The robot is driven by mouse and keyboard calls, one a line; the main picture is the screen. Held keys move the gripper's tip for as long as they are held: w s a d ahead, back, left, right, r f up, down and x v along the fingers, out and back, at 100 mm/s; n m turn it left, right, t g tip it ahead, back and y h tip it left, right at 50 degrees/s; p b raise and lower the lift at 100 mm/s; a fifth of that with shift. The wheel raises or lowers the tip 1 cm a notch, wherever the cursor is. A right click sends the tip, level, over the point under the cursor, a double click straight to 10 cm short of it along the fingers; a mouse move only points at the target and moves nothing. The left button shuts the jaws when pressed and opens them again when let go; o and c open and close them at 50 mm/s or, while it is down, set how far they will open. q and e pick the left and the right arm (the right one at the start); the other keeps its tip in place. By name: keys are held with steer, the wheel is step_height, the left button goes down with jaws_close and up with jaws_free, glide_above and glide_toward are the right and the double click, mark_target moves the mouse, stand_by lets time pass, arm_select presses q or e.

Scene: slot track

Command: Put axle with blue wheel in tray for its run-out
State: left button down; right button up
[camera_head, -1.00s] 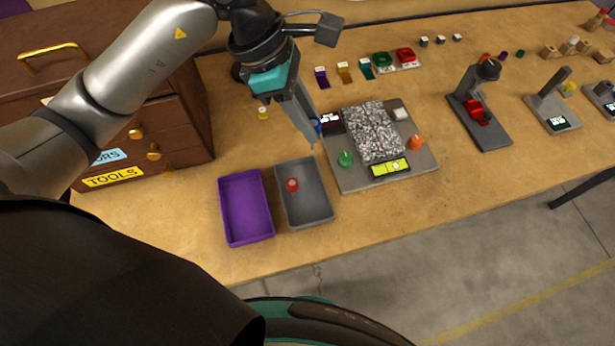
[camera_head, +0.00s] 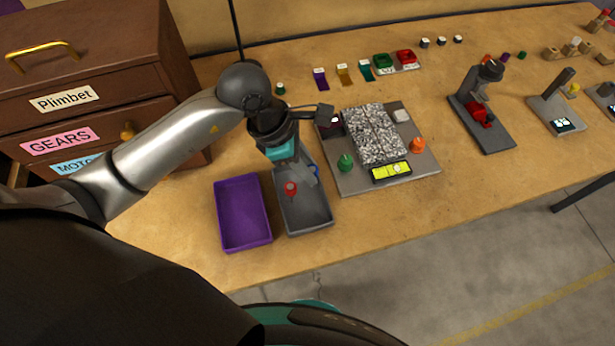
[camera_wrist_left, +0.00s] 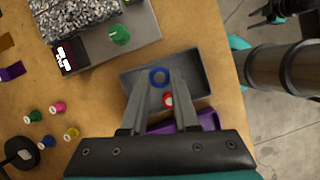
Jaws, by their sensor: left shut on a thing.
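My left gripper (camera_head: 312,180) is over the grey tray (camera_head: 319,222), pointing down. In the left wrist view its fingers (camera_wrist_left: 159,88) are shut on the axle with blue wheel (camera_wrist_left: 159,77); I see the wheel as a blue ring from above. In the head view only a bit of the blue wheel (camera_head: 315,169) shows beside the fingers. Whether the axle touches the tray floor I cannot tell. A part with a red wheel (camera_head: 291,188) is in the grey tray, close to the gripper.
A purple tray (camera_head: 221,214), empty in the head view, stands left of the grey one. A grey board (camera_head: 425,165) with a speckled surface, a green knob (camera_head: 345,162) and an orange one (camera_head: 417,145) is on the right. Drawers (camera_head: 60,85) stand at the left.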

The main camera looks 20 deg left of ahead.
arm_select(q)
steer(key=shift+f+b, duration=0.35)
steer(key=shift+f, duration=1.85)
steer(key=shift+f, duration=0.1)
steer(key=c, duration=0.7)
jaws_free()
steer(key=shift+o, duration=0.2)
steer(key=p+v, duration=0.1)
steer(key=v, duration=1.1)
steer(key=shift+s, duration=0.1)
